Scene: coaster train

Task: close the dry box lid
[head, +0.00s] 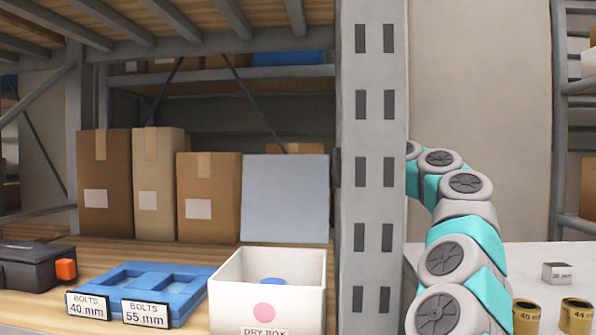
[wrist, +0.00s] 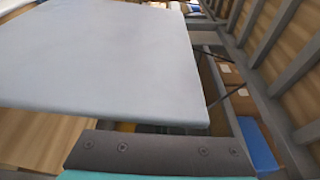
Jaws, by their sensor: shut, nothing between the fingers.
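The dry box (head: 268,299) is a white open-topped box with a pink dot and a "DRY BOX" label, at the front of the wooden shelf in the head view. A blue object (head: 272,281) shows inside it. Its pale grey-blue lid (head: 286,198) stands up behind the box, open. In the wrist view the lid (wrist: 110,55) fills much of the picture, just beyond my gripper. My gripper (wrist: 158,148) shows as a dark grey block along the bottom, shut and empty. Whether it touches the lid is unclear. In the head view the grey post hides it.
A thick grey post (head: 373,180) stands between my arm and the box. Brown cartons (head: 208,220) stand left of the lid. A blue tray (head: 160,280) with bolt labels and a dark case (head: 35,268) lie left of the box. Shelf beams run overhead.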

